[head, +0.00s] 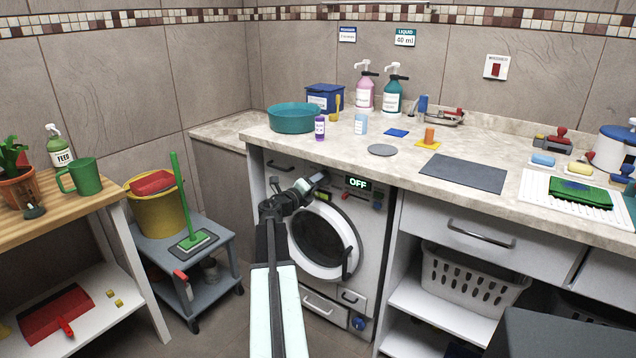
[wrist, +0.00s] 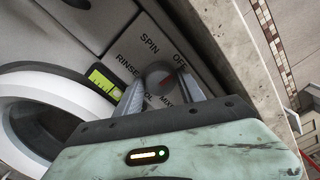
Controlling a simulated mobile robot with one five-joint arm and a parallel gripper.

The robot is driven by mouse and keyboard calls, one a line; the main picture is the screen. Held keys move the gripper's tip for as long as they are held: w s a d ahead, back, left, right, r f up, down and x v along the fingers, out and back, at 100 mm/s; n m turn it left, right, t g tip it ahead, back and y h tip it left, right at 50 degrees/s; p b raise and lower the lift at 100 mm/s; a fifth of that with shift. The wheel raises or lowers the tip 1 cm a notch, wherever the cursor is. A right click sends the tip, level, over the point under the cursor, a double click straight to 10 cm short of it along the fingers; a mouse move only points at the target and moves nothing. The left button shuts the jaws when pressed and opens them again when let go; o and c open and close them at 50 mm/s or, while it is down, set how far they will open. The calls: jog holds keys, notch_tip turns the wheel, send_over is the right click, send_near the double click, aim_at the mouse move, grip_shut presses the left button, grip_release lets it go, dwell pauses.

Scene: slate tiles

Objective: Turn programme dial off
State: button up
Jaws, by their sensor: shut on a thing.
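The white washing machine (head: 372,235) stands under the counter, its round door closed. Its display (head: 357,183) reads OFF in the head view. My gripper (wrist: 162,88) is shut on the dial, one finger on each side. In the head view my gripper (head: 316,182) reaches the left part of the control panel and hides the dial there. The lit display (wrist: 104,83) lies left of the dial in the wrist view.
The stone counter (head: 340,149) overhangs the machine closely above my gripper. A teal basin (head: 291,118) and bottles stand on it. A grey trolley (head: 207,262) with a green-handled tool stands to the left. Open shelves with a white basket (head: 470,280) are to the right.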

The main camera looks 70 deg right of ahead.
dwell(0.3)
jog(key=o, duration=1.4)
jog(key=shift+c, duration=0.2)
jog(key=v, duration=0.8)
jog(key=shift+d, duration=0.1)
